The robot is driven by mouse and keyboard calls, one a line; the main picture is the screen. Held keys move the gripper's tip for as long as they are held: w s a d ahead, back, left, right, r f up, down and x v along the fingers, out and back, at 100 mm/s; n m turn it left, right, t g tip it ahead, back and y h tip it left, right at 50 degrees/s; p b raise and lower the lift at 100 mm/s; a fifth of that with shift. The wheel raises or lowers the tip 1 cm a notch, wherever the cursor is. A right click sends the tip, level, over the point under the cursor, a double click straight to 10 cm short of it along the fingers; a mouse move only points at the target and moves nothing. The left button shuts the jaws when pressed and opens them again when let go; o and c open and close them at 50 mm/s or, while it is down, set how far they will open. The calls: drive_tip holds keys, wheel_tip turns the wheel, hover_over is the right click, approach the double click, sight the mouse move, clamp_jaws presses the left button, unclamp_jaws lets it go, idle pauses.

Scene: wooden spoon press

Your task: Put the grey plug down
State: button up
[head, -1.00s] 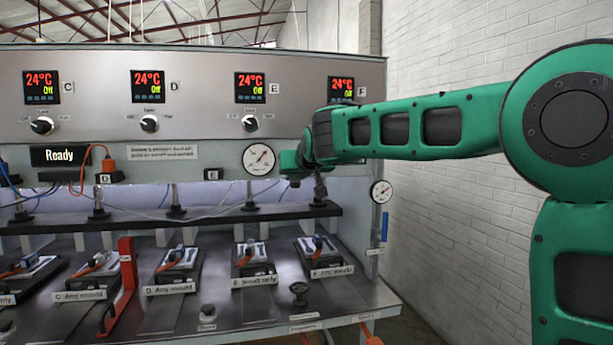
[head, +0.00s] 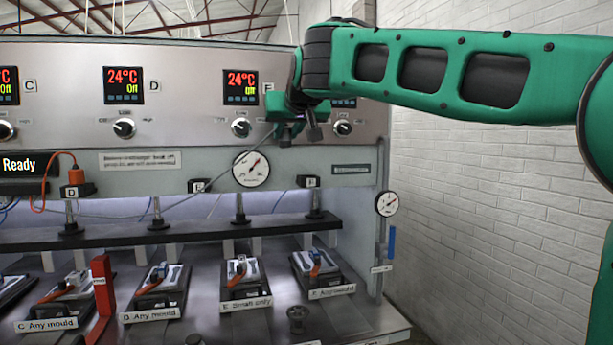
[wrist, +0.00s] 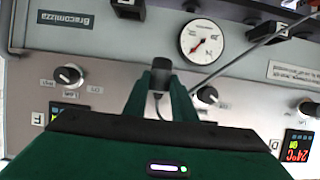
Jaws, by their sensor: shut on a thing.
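My gripper (head: 290,132) is raised in front of the press's control panel, just right of the E dial. In the wrist view, my gripper's green fingers (wrist: 160,92) are shut on the grey plug (wrist: 161,66), a dark block between their tips. A thin grey cable (wrist: 240,58) runs off to the upper right there. In the head view the cable (head: 240,163) hangs down left from my gripper; the plug itself is hard to make out there.
Socket boxes E (head: 200,186) and F (head: 308,181) hold no visible plug; box D (head: 77,190) has an orange plug (head: 76,174). A round gauge (head: 251,169) sits below my gripper. Several moulds, a red lever (head: 103,286) and a black knob (head: 297,319) stand on the metal bench (head: 210,318).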

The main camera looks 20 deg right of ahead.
drive_tip(key=w+d+f, duration=0.1)
drive_tip(key=d, duration=0.1)
drive_tip(key=w+d+f, duration=0.3)
drive_tip(key=d+f, duration=0.1)
drive_tip(key=d, duration=0.1)
drive_tip(key=shift+w+d+f, duration=0.1)
drive_tip(key=shift+w+f, duration=0.05)
drive_tip(key=shift+f, duration=2.05)
drive_tip(key=o, duration=1)
drive_tip(key=shift+o, duration=0.2)
drive_tip(key=v, duration=1.2)
